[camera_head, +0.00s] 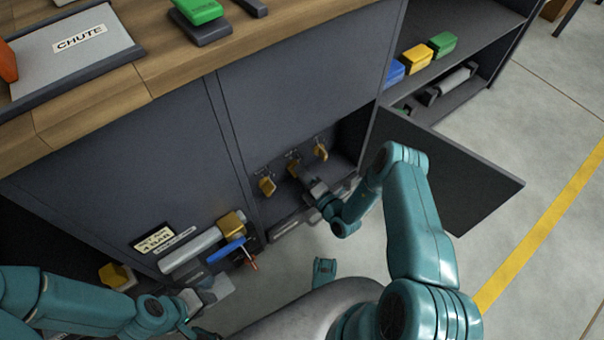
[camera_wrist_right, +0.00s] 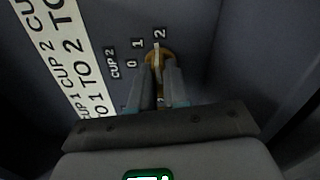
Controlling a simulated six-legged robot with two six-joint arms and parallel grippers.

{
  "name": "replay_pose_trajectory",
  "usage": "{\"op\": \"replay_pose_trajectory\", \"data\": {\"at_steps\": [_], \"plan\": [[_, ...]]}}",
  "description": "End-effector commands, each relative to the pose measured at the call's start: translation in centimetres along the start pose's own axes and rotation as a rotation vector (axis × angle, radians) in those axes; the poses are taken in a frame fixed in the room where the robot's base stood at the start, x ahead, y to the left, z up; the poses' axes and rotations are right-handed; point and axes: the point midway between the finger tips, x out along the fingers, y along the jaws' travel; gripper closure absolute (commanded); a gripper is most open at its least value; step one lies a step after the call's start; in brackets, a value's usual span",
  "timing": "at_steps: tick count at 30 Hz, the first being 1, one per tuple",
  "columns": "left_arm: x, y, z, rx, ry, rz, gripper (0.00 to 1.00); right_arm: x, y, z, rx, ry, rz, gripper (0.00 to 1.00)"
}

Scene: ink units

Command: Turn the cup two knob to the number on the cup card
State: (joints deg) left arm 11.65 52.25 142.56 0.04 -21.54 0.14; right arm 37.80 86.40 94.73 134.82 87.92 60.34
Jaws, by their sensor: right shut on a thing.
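The cup two knob (camera_wrist_right: 155,58) is yellow, on a dark panel marked CUP 2 with numbers 0, 1 and 2 around it. Its ridge seems to run up toward the 2, but the fingers hide part of it. My right gripper (camera_wrist_right: 158,95) is shut on this knob. In the head view the right gripper (camera_head: 309,183) is at the middle knob (camera_head: 293,167) of three. A white strip with printed cup text (camera_wrist_right: 62,60) is partly cut off; I cannot tell whether it is the cup card. My left gripper (camera_head: 208,294) is low at the left, its fingers unclear.
Yellow knobs stand to the left (camera_head: 267,186) and right (camera_head: 321,152) of the held one. An open dark door (camera_head: 460,175) stands right of my right arm. A blue handle (camera_head: 226,249) is on the lower front. The worktop (camera_head: 100,105) lies above.

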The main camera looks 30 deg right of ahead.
Motion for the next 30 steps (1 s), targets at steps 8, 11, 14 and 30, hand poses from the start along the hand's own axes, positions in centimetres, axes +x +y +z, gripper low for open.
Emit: {"op": "replay_pose_trajectory", "data": {"at_steps": [8, 11, 14, 30], "plan": [[0.2, -0.06, -0.12, 0.001, 0.004, 0.0, 0.6, 0.47, 0.26, 0.15, 0.117, 0.001, 0.01, 1.0], [0.22, -0.07, -0.15, 0.001, 0.005, 0.0, 0.6, 0.47, 0.26, 0.15, 0.142, 0.001, 0.01, 1.0], [0.23, -0.07, -0.16, 0.001, 0.005, 0.0, 0.6, 0.47, 0.26, 0.15, 0.156, 0.001, 0.01, 1.0], [0.23, -0.07, -0.16, 0.001, 0.005, 0.0, 0.6, 0.47, 0.28, 0.15, 0.166, 0.002, 0.01, 0.6]]}}
